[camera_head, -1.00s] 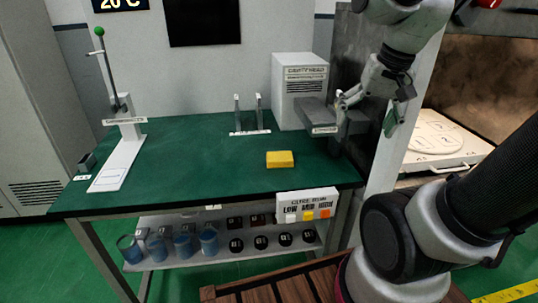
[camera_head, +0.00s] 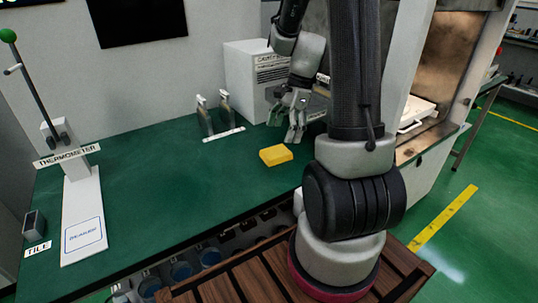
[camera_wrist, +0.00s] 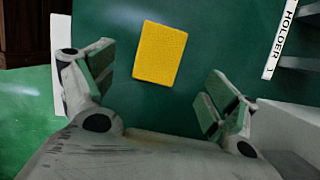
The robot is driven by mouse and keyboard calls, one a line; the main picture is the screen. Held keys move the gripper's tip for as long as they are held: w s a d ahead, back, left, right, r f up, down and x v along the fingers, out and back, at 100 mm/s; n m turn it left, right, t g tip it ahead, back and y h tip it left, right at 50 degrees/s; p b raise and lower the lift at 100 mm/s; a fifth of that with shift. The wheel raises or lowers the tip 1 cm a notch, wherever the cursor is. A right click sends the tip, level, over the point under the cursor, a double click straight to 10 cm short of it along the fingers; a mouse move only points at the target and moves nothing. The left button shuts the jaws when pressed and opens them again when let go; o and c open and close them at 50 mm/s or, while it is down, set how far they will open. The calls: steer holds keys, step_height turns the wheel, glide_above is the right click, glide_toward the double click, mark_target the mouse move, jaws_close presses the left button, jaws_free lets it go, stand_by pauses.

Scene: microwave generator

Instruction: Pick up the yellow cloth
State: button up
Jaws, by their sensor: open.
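The yellow cloth (camera_head: 276,155) is a small folded block lying flat on the green table top (camera_head: 150,190). In the wrist view the cloth (camera_wrist: 160,53) lies beyond the fingertips and between their lines, slightly tilted. My gripper (camera_head: 287,118) is open and empty, above the table behind and a little right of the cloth in the head view. Its two fingers with green pads show in the wrist view (camera_wrist: 160,85), apart on either side. The cloth is fully visible and does not touch the fingers.
A grey box (camera_head: 253,80) stands behind my gripper. A two-post holder (camera_head: 218,118) is left of it. A thermometer stand (camera_head: 75,195) and a tile holder (camera_head: 34,226) are at the far left. An open chamber (camera_head: 440,65) is at right. The table's middle is clear.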

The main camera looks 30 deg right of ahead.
mark_target(277, 151)
steer(key=x, duration=0.6)
steer(key=shift+a, duration=0.1)
steer(key=shift+a+f, duration=0.1)
steer(key=shift+f, duration=0.3)
steer(key=shift+f, duration=0.2)
steer(key=c, duration=1)
step_height(277, 151, up, 11)
steer(key=shift+f, duration=0.25)
